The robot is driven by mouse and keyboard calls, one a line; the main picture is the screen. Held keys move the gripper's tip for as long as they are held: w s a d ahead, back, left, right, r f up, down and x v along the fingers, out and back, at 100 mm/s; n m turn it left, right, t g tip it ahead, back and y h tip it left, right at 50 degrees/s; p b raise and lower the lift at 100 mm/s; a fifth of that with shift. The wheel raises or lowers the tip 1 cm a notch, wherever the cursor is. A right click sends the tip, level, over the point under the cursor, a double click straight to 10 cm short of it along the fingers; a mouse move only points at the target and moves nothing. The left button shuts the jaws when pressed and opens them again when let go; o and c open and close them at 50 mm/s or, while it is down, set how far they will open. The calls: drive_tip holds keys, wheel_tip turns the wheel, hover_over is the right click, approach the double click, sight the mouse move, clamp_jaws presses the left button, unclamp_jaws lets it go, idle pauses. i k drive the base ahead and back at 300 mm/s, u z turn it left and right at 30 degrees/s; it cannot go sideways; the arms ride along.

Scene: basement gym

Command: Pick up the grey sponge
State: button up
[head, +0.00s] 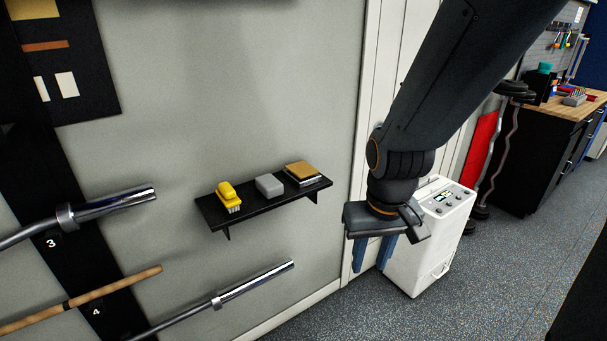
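The grey sponge (269,185) is a small light grey block. It lies on a black wall shelf (246,204), between a yellow brush (228,196) on its left and a tan-topped stack (302,172) on its right. My gripper (374,256) hangs to the right of the shelf and lower, apart from it, pointing down. Its two blue fingers are spread with a gap between them, and nothing shows in the gap.
Metal bar ends (130,199) and (258,284) a second bar stick out at the left and below the shelf. A white box-shaped appliance (425,250) stands on the floor behind my gripper. A workbench (560,125) is at the far right. Grey floor is open at lower right.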

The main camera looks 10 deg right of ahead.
sight(269, 187)
drive_tip(key=z, duration=0.1)
drive_tip(key=i, duration=1.15)
drive_tip(key=u, duration=0.45)
